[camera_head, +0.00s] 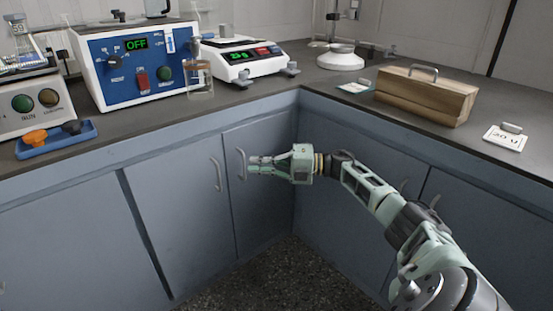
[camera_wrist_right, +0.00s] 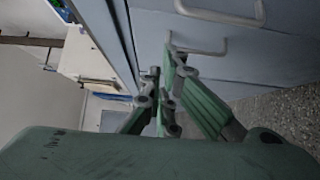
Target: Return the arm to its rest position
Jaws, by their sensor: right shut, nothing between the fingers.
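My right gripper (camera_head: 256,165) is in front of the blue-grey cabinet doors in the head view, below the counter edge, with its arm coming in from the lower right. Its green fingers are shut and empty. Its fingertips point at the cabinet handle (camera_head: 241,164); I cannot tell whether they touch it. In the right wrist view the green fingers (camera_wrist_right: 165,100) are close together, with white handles (camera_wrist_right: 222,15) on the cabinet face beyond them. My left gripper is not in view.
The counter (camera_head: 330,95) runs above the cabinets and turns at a corner. On it stand a blue control unit (camera_head: 125,78) reading OFF, a balance (camera_head: 250,62), a beaker (camera_head: 200,80), a wooden box (camera_head: 425,95) and a label block (camera_head: 506,137). Speckled floor (camera_head: 290,275) is clear below.

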